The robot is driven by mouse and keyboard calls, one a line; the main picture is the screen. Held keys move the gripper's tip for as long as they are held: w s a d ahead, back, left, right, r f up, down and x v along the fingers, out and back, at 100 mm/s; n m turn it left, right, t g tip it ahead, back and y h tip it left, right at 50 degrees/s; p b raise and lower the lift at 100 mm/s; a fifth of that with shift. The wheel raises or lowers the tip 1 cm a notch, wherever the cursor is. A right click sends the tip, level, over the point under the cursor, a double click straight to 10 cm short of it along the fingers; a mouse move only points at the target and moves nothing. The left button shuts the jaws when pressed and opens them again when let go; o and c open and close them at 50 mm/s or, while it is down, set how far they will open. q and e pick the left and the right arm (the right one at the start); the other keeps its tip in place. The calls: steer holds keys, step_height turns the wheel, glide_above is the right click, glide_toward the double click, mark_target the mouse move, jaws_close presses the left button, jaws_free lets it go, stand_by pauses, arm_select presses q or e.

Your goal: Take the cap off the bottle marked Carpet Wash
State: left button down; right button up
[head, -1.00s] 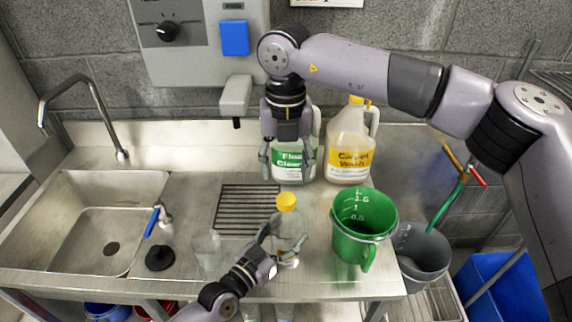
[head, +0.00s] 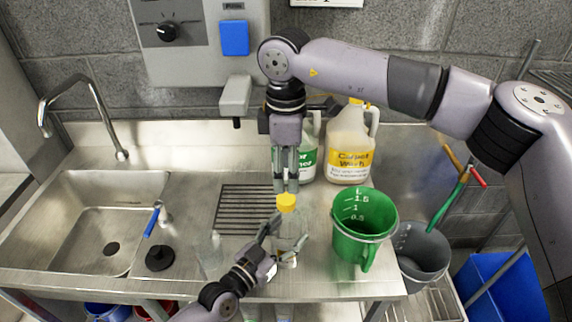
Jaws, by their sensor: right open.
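The Carpet Wash jug (head: 351,140) is pale with a yellow label and stands upright at the back of the counter. Its yellow cap (head: 356,101) is on top, partly hidden by my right arm. My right gripper (head: 286,188) points down, left of the jug, open and empty, just above a clear bottle (head: 291,224) with a yellow cap (head: 287,202). My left gripper (head: 277,245) reaches in from below, its fingers beside the clear bottle. I cannot tell whether they are closed on it.
A green-labelled jug (head: 307,160) stands behind my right gripper. A green measuring jug (head: 362,226) and grey bucket (head: 420,257) are to the right. A clear cup (head: 209,252) and the sink (head: 110,215) are left.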

mark_target(286, 198)
step_height(286, 198, down, 7)
steer(key=shift+f, duration=0.2)
steer(key=shift+c, duration=0.4)
